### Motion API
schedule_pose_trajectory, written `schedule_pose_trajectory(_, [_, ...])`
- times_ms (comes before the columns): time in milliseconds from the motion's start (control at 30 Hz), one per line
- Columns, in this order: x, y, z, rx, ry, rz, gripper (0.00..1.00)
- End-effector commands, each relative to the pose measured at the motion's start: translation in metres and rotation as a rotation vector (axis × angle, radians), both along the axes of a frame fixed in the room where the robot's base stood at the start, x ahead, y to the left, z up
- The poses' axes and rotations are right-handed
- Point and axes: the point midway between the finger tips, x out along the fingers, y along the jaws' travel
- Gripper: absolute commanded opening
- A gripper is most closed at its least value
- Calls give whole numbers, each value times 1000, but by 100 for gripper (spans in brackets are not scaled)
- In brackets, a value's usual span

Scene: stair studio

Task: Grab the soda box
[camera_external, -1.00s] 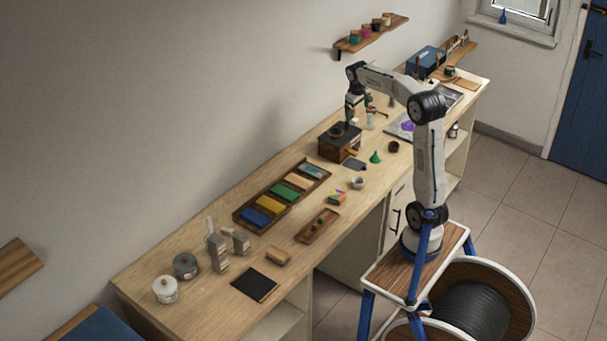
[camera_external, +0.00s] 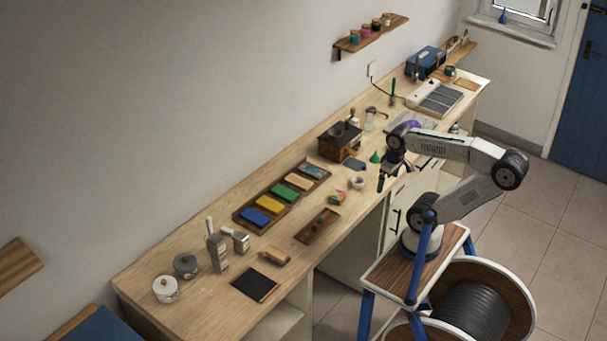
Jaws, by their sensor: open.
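No label is readable, so I cannot tell for certain which item is the soda box. A small box with orange, purple and green faces (camera_external: 337,196) sits on the wooden bench (camera_external: 185,235), near its middle. Two grey upright box-like items, one in front (camera_external: 217,252) and one behind (camera_external: 238,240), stand at the left part of the bench. My gripper (camera_external: 381,183) points down by the bench's front edge, to the right of the multicoloured box and apart from it. It is open, with nothing seen in it; the fingers are small and dark.
A dark wooden box (camera_external: 340,142), a green funnel (camera_external: 375,157) and a small grey cup (camera_external: 357,183) stand near my gripper. A long tray of coloured blocks (camera_external: 239,217) and a smaller wooden tray (camera_external: 307,238) lie to the left.

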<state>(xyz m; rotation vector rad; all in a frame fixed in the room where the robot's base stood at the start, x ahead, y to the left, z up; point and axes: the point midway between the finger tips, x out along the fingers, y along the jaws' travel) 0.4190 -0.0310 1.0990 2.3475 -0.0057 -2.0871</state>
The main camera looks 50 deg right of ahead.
Motion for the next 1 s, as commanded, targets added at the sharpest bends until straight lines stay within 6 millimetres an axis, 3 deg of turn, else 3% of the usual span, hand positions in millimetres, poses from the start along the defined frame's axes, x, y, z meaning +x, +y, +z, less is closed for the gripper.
schedule_pose_trajectory(33, [0, 0, 0, 0, 2, 2, 89])
schedule_pose_trajectory(167, [1, 0, 0, 0, 2, 1, 53])
schedule_pose_trajectory(467, [1, 0, 3, 0, 1, 1, 53])
schedule_pose_trajectory(567, [2, 0, 19, 0, -2, 1, 53])
schedule_pose_trajectory(667, [2, 0, 49, 0, -4, 1, 53])
schedule_pose_trajectory(867, [49, 11, 63, 175, -19, -231, 53])
schedule_pose_trajectory(1000, [101, 12, 75, 343, -39, -467, 53])
